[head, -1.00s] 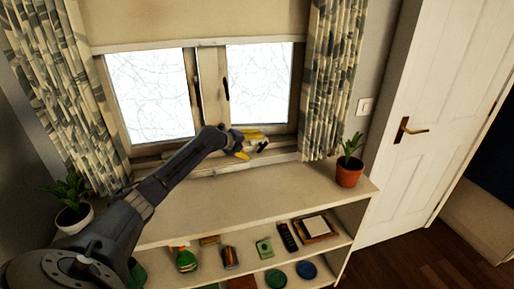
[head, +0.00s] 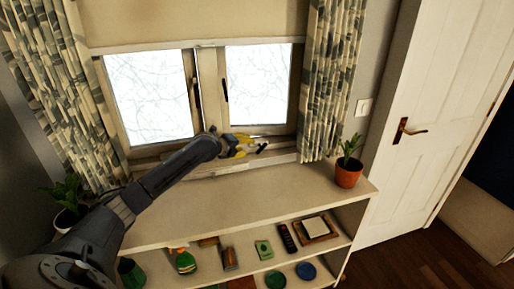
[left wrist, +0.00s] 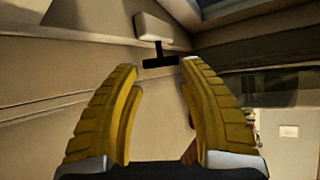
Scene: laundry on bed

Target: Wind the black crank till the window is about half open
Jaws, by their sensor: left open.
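The black crank (head: 262,148) sticks out from a pale housing on the sill below the right window pane (head: 260,85). In the left wrist view it is a dark T-shaped handle (left wrist: 160,62) under a light block. The window frame (head: 210,90) appears shut, with a pane on each side. My left gripper (head: 245,146) has yellow fingers, open and empty, just left of the crank and pointing at it. In the left wrist view the crank shows between and beyond the fingertips, with no clear contact. My right gripper is not in view.
A shelf unit (head: 200,205) stands below the sill, its top mostly clear. A potted plant (head: 349,172) stands at its right end, another (head: 68,200) at the left. Patterned curtains (head: 333,80) hang on both sides. A white door (head: 430,110) is at the right.

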